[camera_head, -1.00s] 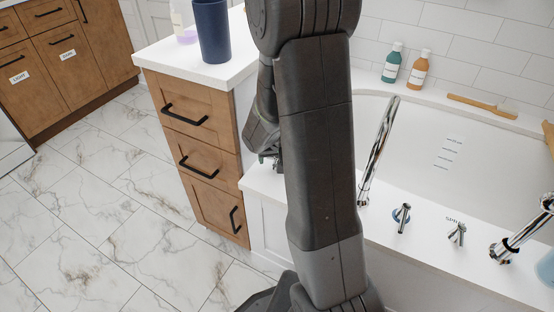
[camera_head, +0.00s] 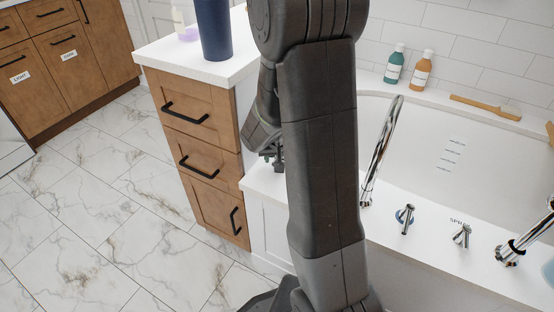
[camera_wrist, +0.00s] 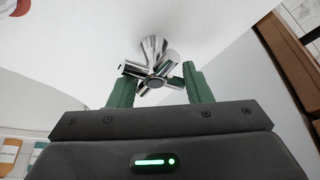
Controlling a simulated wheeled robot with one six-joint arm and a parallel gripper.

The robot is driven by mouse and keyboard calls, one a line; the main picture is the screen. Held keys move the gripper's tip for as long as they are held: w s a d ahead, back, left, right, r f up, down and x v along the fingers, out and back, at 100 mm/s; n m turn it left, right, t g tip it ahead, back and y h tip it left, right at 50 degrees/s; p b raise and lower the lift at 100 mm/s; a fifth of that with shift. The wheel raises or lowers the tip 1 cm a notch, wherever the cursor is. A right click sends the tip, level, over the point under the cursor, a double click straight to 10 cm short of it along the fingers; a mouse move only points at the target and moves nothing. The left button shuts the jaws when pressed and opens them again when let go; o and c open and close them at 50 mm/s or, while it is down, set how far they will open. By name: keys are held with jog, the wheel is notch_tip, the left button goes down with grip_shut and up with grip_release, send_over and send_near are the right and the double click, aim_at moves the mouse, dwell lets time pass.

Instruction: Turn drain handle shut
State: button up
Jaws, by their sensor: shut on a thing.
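A chrome cross-shaped handle (camera_wrist: 153,48), the drain handle as far as I can tell, stands on a white surface in the wrist view. My gripper (camera_wrist: 158,86) has one green finger on each side of it and is shut on its arms. In the head view, my own arm hides most of the gripper and handle. Only a small dark and metallic part shows at the tub's left end, left of the arm. No label or mark shows how far the handle is turned.
The white tub (camera_head: 420,170) lies to the right, with a tall chrome spout (camera_head: 381,150), two small levers (camera_head: 405,218) and a hand shower (camera_head: 525,240) on its rim. A drawer cabinet (camera_head: 195,140) with a dark blue cup (camera_head: 213,30) stands left. Marble floor is clear.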

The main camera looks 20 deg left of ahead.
jog(key=shift+o, duration=0.2)
jog(key=shift+s+d+f+m+h+b, duration=0.2)
jog(key=shift+m+b, duration=0.25)
jog(key=shift+b, duration=0.55)
jog(key=shift+w+d+f+m+h+b, duration=0.1)
jog(key=shift+f+m+b, duration=0.3)
jog(key=shift+b, duration=0.6)
jog(key=shift+o, duration=0.3)
jog(key=shift+r+m+b, duration=0.3)
jog(key=shift+m+b, duration=0.15)
jog(key=shift+b, duration=0.1)
jog(key=o, duration=1.1)
jog(key=shift+d+r, duration=0.15)
jog(key=shift+r, duration=0.15)
jog(key=shift+s+r+p, duration=0.1)
jog(key=shift+r+p, duration=0.2)
jog(key=shift+r, duration=0.05)
jog(key=p+v, duration=0.4)
jog(key=v, duration=0.9)
jog(key=shift+s+a+p, duration=0.2)
jog(key=shift+a+p, duration=0.05)
jog(key=shift+p, duration=0.05)
